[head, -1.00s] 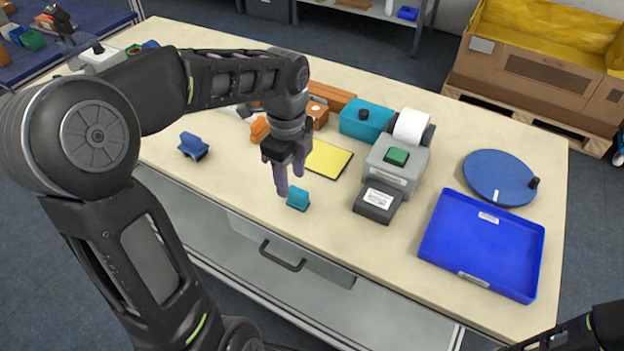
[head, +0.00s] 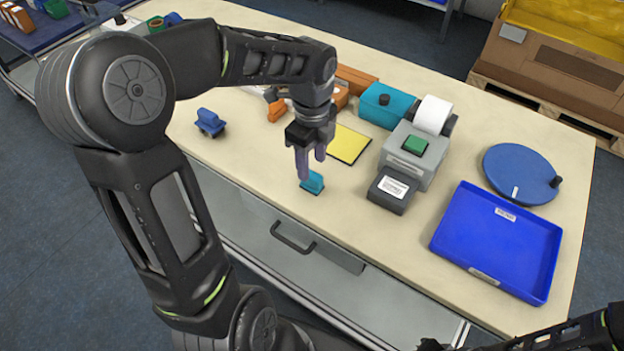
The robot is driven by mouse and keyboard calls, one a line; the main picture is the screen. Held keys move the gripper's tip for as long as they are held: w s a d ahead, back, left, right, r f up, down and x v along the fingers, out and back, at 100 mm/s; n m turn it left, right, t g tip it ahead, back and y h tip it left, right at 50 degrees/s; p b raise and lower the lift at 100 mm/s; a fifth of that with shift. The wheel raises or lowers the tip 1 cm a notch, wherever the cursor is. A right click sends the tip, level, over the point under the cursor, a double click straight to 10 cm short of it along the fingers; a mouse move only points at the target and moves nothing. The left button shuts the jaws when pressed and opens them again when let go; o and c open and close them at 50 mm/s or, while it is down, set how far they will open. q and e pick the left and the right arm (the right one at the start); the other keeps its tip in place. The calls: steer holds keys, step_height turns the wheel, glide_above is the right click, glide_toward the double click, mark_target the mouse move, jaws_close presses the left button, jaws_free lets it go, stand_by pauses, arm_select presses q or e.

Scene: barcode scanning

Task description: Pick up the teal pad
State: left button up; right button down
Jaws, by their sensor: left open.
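The teal pad (head: 314,187) is a small teal block with a raised grip. It stands on the pale worktop near the front edge, above the drawer handle. My left gripper (head: 311,168) points down with its two fingers apart, right at the pad. The fingers overlap the pad's upper part in the head view and hide some of it. I cannot tell whether they touch it or how far they reach around it. Only part of my right arm shows at the bottom right; its gripper is not visible.
A yellow sheet (head: 348,145) lies just behind the pad. A grey label printer (head: 415,160) and teal box (head: 385,107) stand further right and back. A blue tray (head: 497,242) and round blue disc (head: 521,175) are at the right. A blue block (head: 210,123) stands left.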

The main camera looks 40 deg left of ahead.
mark_target(312, 174)
arm_select(q)
steer(key=shift+w+f+p, duration=0.1)
steer(key=shift+f+p, duration=0.45)
steer(key=shift+f, duration=2.05)
jaws_close()
